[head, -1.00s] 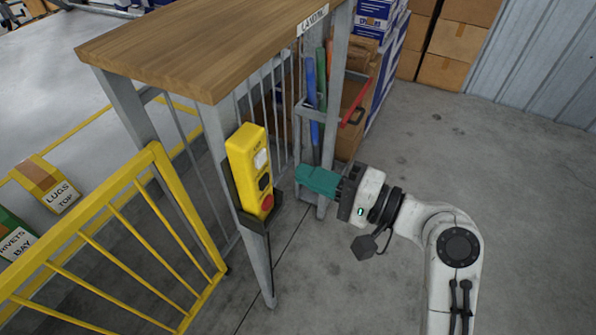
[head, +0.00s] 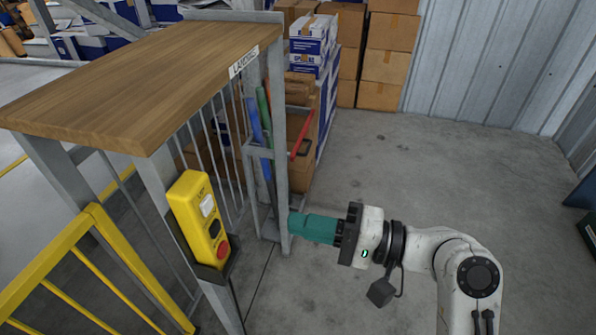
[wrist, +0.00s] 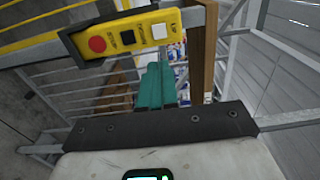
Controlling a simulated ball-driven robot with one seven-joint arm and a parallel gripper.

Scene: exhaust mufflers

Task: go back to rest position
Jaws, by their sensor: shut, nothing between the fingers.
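My gripper (head: 292,224) has teal fingers and shows shut and empty in the head view. It points left, low beside the grey metal post of the wooden-topped stand. It is right of the yellow control box (head: 201,219), with a clear gap between them. In the wrist view my gripper (wrist: 155,72) has its fingers together with nothing between them. The yellow control box (wrist: 126,36) lies ahead and up-left there, with a red, a black and a white button. I cannot tell from the head view whether the fingertips touch the post.
The stand's wooden top (head: 150,75) and barred side fill the left. A yellow railing (head: 95,275) stands at lower left. Cardboard boxes (head: 388,65) are stacked at the back against a corrugated wall.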

